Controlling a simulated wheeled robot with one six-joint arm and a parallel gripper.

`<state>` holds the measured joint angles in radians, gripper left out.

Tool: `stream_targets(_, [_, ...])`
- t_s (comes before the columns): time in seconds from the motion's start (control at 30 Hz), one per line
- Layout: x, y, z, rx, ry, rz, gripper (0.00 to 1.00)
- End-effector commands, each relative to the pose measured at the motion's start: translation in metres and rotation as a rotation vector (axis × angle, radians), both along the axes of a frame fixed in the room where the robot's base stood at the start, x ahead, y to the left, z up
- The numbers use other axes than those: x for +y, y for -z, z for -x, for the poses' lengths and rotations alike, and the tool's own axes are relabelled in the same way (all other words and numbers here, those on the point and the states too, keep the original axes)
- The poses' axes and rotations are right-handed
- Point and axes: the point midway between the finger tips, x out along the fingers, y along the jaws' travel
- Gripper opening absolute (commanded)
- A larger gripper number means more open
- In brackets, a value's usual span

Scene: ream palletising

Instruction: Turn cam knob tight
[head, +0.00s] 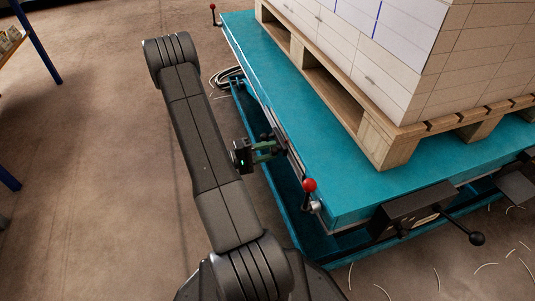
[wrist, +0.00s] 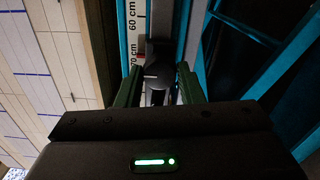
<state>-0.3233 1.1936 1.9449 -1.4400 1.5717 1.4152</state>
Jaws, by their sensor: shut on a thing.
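The cam knob (wrist: 158,72) is black with a short pale mark on its face. It sits on the rail beside a white scale (wrist: 133,30) marked 60 cm and 70 cm. My gripper (wrist: 160,82) has its two green fingers on either side of the knob, shut on it. In the head view my gripper (head: 270,149) reaches right from my arm to the side edge of the teal lift table (head: 255,48). The knob is small there and partly hidden by the fingers, so its details cannot be told.
A wooden pallet (head: 392,148) with stacked white reams (head: 375,65) stands on the table. A red-knobbed lever (head: 309,186) is at the near corner, another (head: 213,9) at the far corner. A black-balled handle (head: 477,238) sticks out at the front.

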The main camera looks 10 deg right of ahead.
Motion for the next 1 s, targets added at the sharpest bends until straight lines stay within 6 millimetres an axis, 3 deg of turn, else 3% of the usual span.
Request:
stream_targets(0.47, [0.0003, 0.0005, -0.0002, -0.011, -0.001, -0.004, 0.11])
stream_targets(0.5, [0.0003, 0.0005, -0.0002, -0.01, -0.001, -0.004, 0.42])
stream_targets(0.57, [0.0003, 0.0004, -0.0002, -0.011, -0.001, -0.003, 0.54])
stream_targets(1.0, [0.0075, -0.0007, 0.0008, -0.01, -0.002, -0.002, 0.56])
